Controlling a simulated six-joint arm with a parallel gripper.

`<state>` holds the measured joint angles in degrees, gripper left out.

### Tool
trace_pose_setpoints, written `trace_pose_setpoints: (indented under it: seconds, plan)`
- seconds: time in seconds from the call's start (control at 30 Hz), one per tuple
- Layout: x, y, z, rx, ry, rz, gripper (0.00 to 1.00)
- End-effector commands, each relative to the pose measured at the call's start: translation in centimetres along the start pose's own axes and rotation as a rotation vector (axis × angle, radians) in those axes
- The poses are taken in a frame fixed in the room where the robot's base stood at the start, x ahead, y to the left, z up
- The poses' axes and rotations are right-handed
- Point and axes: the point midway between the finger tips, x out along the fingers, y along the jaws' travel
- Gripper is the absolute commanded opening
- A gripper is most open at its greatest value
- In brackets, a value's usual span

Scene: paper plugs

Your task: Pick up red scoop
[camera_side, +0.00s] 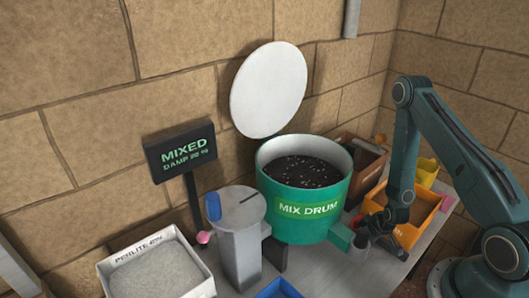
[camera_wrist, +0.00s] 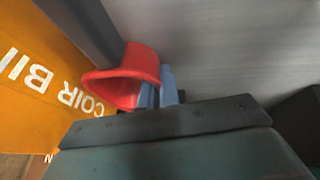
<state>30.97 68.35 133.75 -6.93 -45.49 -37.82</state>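The red scoop (camera_wrist: 128,75) shows in the wrist view beside the orange coir bin, with its rounded bowl facing the lower left. My gripper (camera_wrist: 160,92) is right at the scoop, its blue-grey fingers close together against the scoop's right side. The scoop's handle is hidden, so I cannot tell whether the fingers hold it or only sit beside it.
The orange coir bin (camera_wrist: 50,95) is close on the left; it also shows in the side view (camera_side: 424,214). The green mix drum (camera_side: 300,228) holds dark mix. A white perlite tray (camera_side: 205,286) stands front left. Grey bench (camera_wrist: 235,50) is bare right of the scoop.

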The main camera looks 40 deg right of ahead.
Motion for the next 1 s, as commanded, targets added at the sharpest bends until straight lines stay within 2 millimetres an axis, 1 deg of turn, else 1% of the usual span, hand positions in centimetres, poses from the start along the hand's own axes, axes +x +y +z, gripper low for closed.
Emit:
trace_pose_setpoints:
  seconds: [0.17,0.37,0.57,1.0]
  plan:
    - [-0.6,0.1,-0.3,0.000,0.001,0.001,0.00]
    - [-2.0,0.4,-0.9,0.000,0.001,0.001,0.00]
    - [-4.2,0.8,-1.8,-0.001,0.003,0.002,0.00]
    - [-9.6,1.7,-4.1,0.000,0.004,0.003,0.00]
